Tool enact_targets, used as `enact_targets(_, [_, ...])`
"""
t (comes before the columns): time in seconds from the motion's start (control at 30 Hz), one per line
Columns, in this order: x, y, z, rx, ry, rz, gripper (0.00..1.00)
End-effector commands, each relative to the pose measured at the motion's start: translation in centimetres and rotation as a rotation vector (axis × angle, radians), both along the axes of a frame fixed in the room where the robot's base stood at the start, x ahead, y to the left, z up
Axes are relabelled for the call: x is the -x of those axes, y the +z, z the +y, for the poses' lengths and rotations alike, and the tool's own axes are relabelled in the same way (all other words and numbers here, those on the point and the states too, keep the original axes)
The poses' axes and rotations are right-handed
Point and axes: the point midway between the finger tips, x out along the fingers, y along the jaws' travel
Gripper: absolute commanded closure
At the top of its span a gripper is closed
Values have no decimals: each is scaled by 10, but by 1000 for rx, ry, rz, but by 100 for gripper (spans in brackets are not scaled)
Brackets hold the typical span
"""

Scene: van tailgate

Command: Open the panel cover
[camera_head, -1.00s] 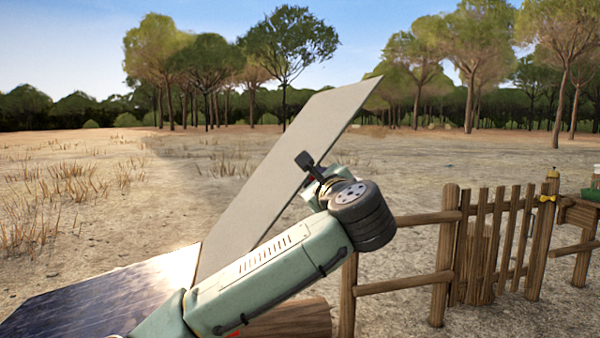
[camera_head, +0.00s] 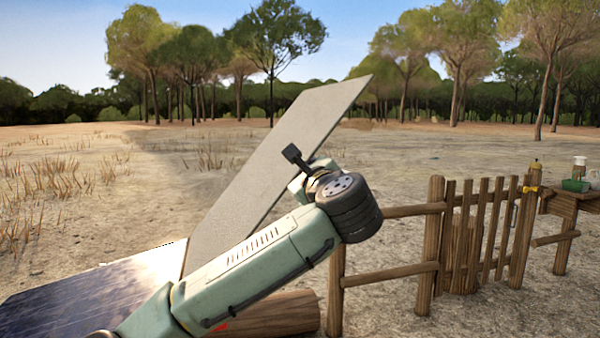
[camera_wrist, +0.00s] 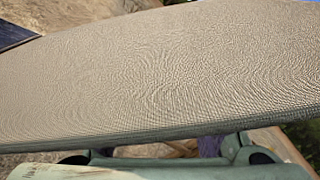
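The panel cover (camera_head: 262,165) is a flat beige board, raised and steeply tilted up to the right from the dark, glossy solar panel (camera_head: 95,290) at lower left. In the wrist view the cover (camera_wrist: 160,75) fills most of the picture, its lower edge close to my gripper (camera_wrist: 158,153). There the fingertips show far apart at the bottom, with nothing seen held between them. In the head view my gripper (camera_head: 302,187) is mostly hidden behind my wrist, beside the cover's right side. I cannot tell whether it touches the cover.
A wooden fence with a picket gate (camera_head: 485,235) stands at right. A wooden table (camera_head: 565,205) with small items, one a green container (camera_head: 576,185), is beyond it. A log (camera_head: 275,315) lies below my arm. Open sandy ground extends behind the cover toward trees.

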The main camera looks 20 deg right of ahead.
Motion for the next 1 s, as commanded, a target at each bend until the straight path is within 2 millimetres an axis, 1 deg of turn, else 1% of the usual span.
enact_targets(0.17, [6,0,0,0,1,1,70])
enact_targets(0.27, [19,0,0,-1,-1,-1,70])
enact_targets(0.5, [71,0,1,-1,-3,-3,70])
enact_targets(0.6, [91,0,2,-1,-3,-3,70])
enact_targets(0.7, [105,0,3,-1,-2,-2,70])
enact_targets(0.83, [117,0,3,0,-2,-1,70])
enact_targets(1.0, [120,-1,4,0,-1,1,70])
